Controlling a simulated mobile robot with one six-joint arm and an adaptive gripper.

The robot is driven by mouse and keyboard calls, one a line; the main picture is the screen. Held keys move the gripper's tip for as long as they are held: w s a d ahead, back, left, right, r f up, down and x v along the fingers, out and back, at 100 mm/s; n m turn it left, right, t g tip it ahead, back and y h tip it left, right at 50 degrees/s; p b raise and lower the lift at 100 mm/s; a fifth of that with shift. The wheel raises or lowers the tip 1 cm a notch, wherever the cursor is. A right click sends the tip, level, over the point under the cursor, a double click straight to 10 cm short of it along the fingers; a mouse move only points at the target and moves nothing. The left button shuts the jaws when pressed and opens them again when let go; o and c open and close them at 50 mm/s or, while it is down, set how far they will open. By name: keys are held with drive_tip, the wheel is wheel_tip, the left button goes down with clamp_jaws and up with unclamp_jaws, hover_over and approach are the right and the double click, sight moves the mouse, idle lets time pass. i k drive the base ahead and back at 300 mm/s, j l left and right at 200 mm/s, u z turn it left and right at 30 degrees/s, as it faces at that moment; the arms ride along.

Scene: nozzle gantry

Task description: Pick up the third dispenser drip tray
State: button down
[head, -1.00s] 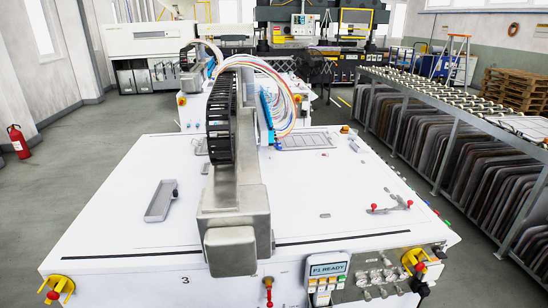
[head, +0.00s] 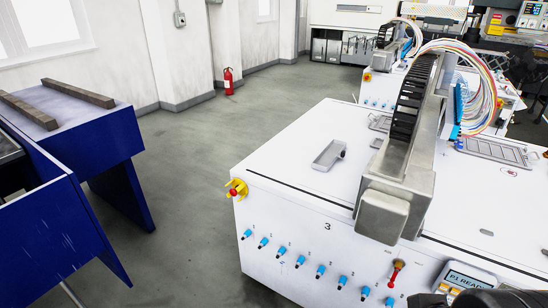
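The white dispenser table (head: 270,165) marked "3" fills the right half of the head view. My gripper cannot be made out in this view. A dark shape at the bottom right edge may be part of my arm.
The metal gantry arm (head: 383,208) with its black cable chain rises over the table. A yellow and red emergency stop (head: 236,190) juts from the table's near left corner. A blue bench (head: 85,120) stands at left. Grey floor (head: 190,175) is free between them.

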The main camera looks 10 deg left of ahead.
sight(335, 150)
drive_tip(key=i+j, duration=0.25)
drive_tip(key=i, duration=0.15)
drive_tip(key=i+j, duration=0.2)
drive_tip(key=i, duration=0.25)
drive_tip(key=i+j, duration=0.25)
drive_tip(key=i, duration=0.15)
drive_tip(key=i+j, duration=0.2)
drive_tip(key=i, duration=0.25)
drive_tip(key=i+j, duration=0.25)
drive_tip(key=i, duration=0.15)
